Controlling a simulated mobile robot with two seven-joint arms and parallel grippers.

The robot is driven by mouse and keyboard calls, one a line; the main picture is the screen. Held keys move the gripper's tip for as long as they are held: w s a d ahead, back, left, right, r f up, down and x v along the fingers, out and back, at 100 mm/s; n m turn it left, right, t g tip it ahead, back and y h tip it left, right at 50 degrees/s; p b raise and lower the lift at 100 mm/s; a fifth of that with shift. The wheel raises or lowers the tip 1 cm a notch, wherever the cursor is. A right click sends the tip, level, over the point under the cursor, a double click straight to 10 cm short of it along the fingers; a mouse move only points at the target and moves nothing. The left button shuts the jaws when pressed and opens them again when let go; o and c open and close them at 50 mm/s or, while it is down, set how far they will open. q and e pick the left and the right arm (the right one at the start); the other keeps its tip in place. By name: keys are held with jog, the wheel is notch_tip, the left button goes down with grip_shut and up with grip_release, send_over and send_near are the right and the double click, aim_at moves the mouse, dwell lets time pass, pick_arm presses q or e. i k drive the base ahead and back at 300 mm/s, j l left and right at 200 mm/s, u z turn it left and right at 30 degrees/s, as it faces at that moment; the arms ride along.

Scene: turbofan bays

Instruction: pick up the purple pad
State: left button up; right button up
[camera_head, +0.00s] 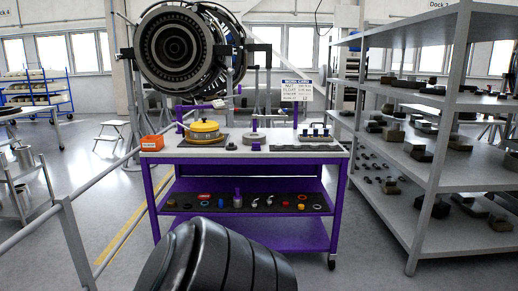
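A purple-framed cart (172,157) with a pale top stands ahead. A small upright purple piece (238,194) is among parts on the dark mat of its lower shelf. Another small purple piece (256,147) is on the cart top, at the foot of a grey part. Both are too small to tell which, if either, is the purple pad. Neither of my grippers is in view.
The top holds an orange bin (152,142), a yellow round part (205,126) and a dark mat (305,148). A sign (297,90) stands behind. Grey shelving (430,160) is at right, a rail (95,217) at left, and an engine (175,48) behind.

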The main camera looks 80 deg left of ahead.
aim_at(256, 147)
jog(key=u, duration=2.65)
jog(key=z, duration=2)
jog(key=u, duration=1.85)
jog(key=i+u, duration=0.15)
jog(key=k, duration=0.05)
